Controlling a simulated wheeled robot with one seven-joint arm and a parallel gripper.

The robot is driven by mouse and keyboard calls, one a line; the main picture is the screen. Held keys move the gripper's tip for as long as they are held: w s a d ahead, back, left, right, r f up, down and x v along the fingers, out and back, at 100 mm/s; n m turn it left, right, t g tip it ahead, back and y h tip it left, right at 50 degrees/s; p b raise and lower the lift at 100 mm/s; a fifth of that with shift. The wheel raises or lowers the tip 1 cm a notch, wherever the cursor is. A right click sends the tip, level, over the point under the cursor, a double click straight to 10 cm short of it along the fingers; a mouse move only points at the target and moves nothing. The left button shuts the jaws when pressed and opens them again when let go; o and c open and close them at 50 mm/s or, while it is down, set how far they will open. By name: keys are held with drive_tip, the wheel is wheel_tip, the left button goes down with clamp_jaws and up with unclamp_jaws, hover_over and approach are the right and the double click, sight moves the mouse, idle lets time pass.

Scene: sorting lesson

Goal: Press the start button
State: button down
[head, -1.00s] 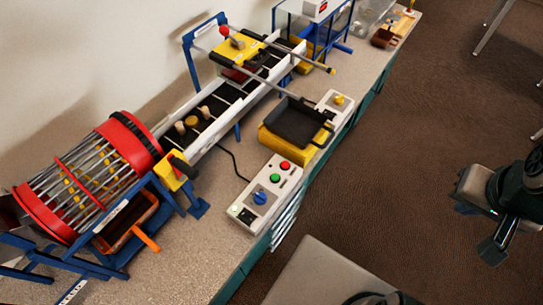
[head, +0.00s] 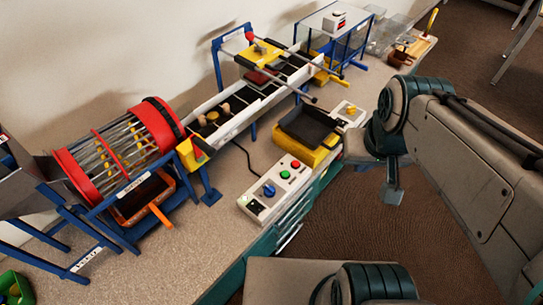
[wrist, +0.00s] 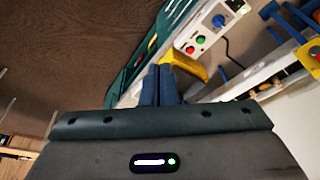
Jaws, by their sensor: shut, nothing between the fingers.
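The control box (head: 252,207) is a pale panel on the bench near its front edge. It carries a green button (head: 285,174), a red button (head: 295,164) and a blue knob (head: 268,190). In the wrist view the green button (wrist: 201,40) and red button (wrist: 190,50) show beyond the fingers. No label naming a start button is legible. My gripper (head: 392,196) is shut and empty, to the right of the box and apart from it, off the bench's front edge. Its closed fingers also show in the wrist view (wrist: 160,84).
A black tray on a yellow block (head: 308,130) stands behind the box, with a smaller panel with a yellow knob (head: 350,112) beside it. A red-ringed drum (head: 118,150) and a sloping conveyor (head: 235,118) fill the back. Brown floor (head: 335,222) lies clear in front.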

drive_tip(key=shift+d, duration=0.1)
drive_tip(key=m+t+y+b, duration=0.1)
drive_tip(key=m+y+b, duration=0.75)
drive_tip(key=m, duration=0.55)
hover_over(289, 175)
wheel_tip(289, 175, down, 21)
drive_tip(key=shift+f, duration=0.15)
drive_tip(key=shift+f, duration=0.1)
wheel_tip(289, 175, down, 8)
drive_tip(key=b, duration=0.6)
drive_tip(key=shift+b, duration=0.35)
drive_tip(key=shift+f+b, duration=0.3)
drive_tip(key=shift+b, duration=0.25)
drive_tip(key=shift+f, duration=0.15)
drive_tip(key=shift+f+b, duration=0.3)
drive_tip(key=shift+b, duration=0.35)
